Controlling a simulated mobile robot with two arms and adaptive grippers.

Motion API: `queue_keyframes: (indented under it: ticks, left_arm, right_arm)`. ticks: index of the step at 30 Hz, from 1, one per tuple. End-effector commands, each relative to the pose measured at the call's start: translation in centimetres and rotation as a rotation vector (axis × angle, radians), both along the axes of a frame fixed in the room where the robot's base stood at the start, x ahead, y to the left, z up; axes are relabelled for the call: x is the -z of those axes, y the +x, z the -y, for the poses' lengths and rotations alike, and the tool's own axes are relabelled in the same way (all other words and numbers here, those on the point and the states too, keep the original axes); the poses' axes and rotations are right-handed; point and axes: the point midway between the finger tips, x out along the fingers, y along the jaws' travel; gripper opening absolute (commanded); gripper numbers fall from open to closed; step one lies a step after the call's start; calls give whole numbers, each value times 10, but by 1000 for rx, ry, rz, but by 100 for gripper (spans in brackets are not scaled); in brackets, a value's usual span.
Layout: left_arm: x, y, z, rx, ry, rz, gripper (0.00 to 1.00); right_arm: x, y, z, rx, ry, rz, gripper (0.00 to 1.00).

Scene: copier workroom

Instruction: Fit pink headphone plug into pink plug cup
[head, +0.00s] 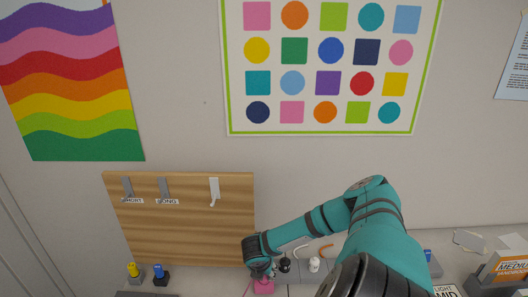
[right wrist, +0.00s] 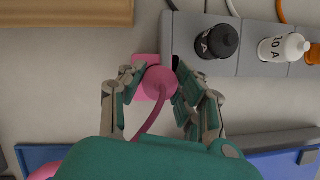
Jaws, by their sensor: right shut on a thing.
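The pink headphone plug (right wrist: 160,84) is a round pink body with a pink cable curving down to the lower left in the right wrist view. My right gripper (right wrist: 160,90) is shut on it, one finger on each side. It also shows in the head view (head: 260,274), low in the middle. The pink plug cup (right wrist: 144,64) is a pink block right behind the plug, partly covered by it; it shows in the head view (head: 264,287) just below the gripper. Whether the plug is inside the cup or only over it, I cannot tell. My left gripper is out of view.
A grey socket strip (right wrist: 232,62) is close to the cup's right, holding a black plug (right wrist: 218,41) and a white plug (right wrist: 284,48). A wooden hook board (head: 185,220) stands behind. Yellow (head: 133,270) and blue (head: 158,272) plugs stand at left.

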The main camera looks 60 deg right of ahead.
Motion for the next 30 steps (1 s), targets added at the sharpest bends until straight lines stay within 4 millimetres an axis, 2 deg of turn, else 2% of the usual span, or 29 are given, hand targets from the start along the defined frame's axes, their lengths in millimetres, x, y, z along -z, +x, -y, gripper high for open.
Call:
queue_keyframes:
  ticks: [11, 12, 18, 26, 30]
  left_arm:
    - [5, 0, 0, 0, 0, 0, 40]
    - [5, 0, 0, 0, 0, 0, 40]
    - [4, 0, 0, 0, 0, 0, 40]
    - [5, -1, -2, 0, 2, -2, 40]
    - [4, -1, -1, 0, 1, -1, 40]
  right_arm:
    - [10, 0, 0, 0, 0, 0, 0]
    - [9, 0, 0, 0, 0, 0, 36]
    - [9, 0, 0, 0, 0, 0, 59]
    - [8, 0, 0, 0, 0, 1, 59]
    - [-4, 0, -4, -2, 0, 3, 59]
